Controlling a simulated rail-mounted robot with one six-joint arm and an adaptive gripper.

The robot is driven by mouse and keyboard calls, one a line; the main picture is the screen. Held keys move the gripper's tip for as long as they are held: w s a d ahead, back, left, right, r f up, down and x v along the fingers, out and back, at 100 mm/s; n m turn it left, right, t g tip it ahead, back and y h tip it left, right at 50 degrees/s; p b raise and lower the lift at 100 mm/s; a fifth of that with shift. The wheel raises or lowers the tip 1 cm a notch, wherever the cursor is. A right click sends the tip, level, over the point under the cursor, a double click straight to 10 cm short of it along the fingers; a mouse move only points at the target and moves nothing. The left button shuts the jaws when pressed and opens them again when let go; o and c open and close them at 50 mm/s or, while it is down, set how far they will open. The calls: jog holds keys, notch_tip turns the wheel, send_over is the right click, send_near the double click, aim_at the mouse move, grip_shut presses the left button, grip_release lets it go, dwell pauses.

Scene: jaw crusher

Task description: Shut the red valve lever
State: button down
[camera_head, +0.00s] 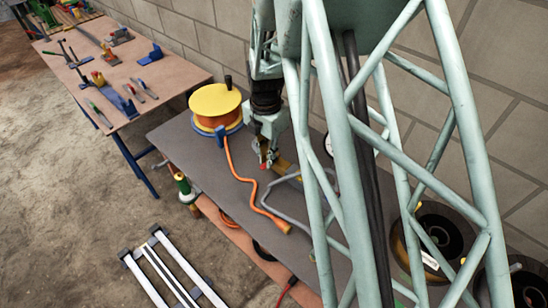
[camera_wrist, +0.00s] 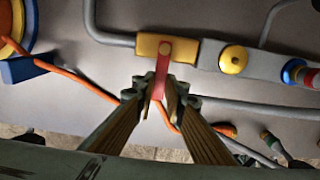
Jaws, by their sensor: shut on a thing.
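The red valve lever (camera_wrist: 162,72) shows in the wrist view, attached at its top end to a yellow valve body (camera_wrist: 183,49). The lever points down in the picture, across the line of the pipe. My gripper (camera_wrist: 162,103) is shut on the lever, with one finger on each side of it. The fingers hide part of the lever's lower end. In the head view my gripper (camera_head: 266,160) is at the table, where a small bit of red shows at its tip; the valve there is mostly hidden.
An orange hose runs from a yellow-topped reel (camera_head: 215,103) across the grey table (camera_head: 180,133). Grey pipe (camera_wrist: 115,38) leads into the valve, and a round yellow knob (camera_wrist: 233,60) sits to its right. A second table (camera_head: 165,73) with tools stands at the upper left.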

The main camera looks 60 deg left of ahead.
dwell(0.3)
jog(key=c, duration=2.6)
grip_release()
jog(key=shift+c, duration=0.2)
jog(key=shift+r, duration=0.2)
notch_tip(320, 180, up, 12)
jog(key=shift+f, duration=0.2)
